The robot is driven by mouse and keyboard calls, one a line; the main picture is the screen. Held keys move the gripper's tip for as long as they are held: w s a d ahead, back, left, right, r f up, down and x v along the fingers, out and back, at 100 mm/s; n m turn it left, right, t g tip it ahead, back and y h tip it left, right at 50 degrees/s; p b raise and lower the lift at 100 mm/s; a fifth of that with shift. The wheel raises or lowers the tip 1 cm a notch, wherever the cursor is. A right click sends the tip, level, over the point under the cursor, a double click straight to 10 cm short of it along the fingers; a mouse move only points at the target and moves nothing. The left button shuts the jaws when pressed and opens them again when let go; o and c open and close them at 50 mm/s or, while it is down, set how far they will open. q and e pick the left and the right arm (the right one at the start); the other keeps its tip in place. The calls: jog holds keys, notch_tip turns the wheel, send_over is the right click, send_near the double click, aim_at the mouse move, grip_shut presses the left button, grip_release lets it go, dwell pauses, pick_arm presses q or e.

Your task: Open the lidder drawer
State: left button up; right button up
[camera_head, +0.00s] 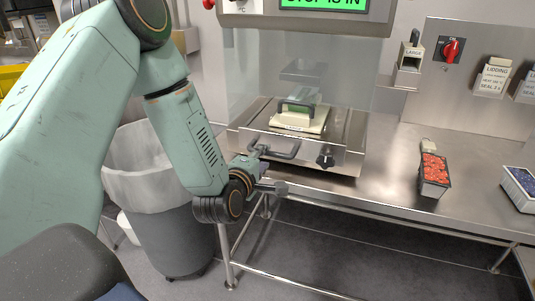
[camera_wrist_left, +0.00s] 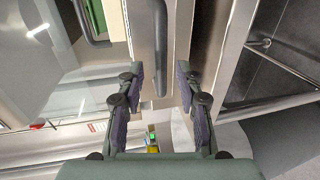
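The lidder drawer (camera_head: 350,150) is a steel tray with a front panel under a clear hood. It looks pushed in. My left gripper (camera_head: 262,172) is at the handle's left end, partly hidden by my wrist. In the left wrist view, the left gripper (camera_wrist_left: 160,75) is open. The handle (camera_wrist_left: 160,45) lines up with the gap between the fingers, with space on both sides. I cannot tell how deep it sits between them. My right gripper is not in view.
A sealing block (camera_head: 298,118) with a dark handle lies on the drawer. A tray of red fruit (camera_head: 434,174) and a tray of dark berries (camera_head: 520,185) stand right on the steel table (camera_head: 390,180). A grey bin (camera_head: 165,215) stands left. Floor in front shows table rails.

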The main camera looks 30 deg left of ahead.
aim_at(266, 154)
pick_arm(q)
jog(key=x, duration=0.4)
jog(key=shift+w+a+f+b, duration=0.2)
jog(key=shift+w+b, duration=0.1)
jog(key=shift+b, duration=0.05)
jog(key=shift+d+r, duration=0.1)
jog(key=shift+d, duration=0.05)
jog(key=c, duration=0.3)
grip_shut()
dwell(0.3)
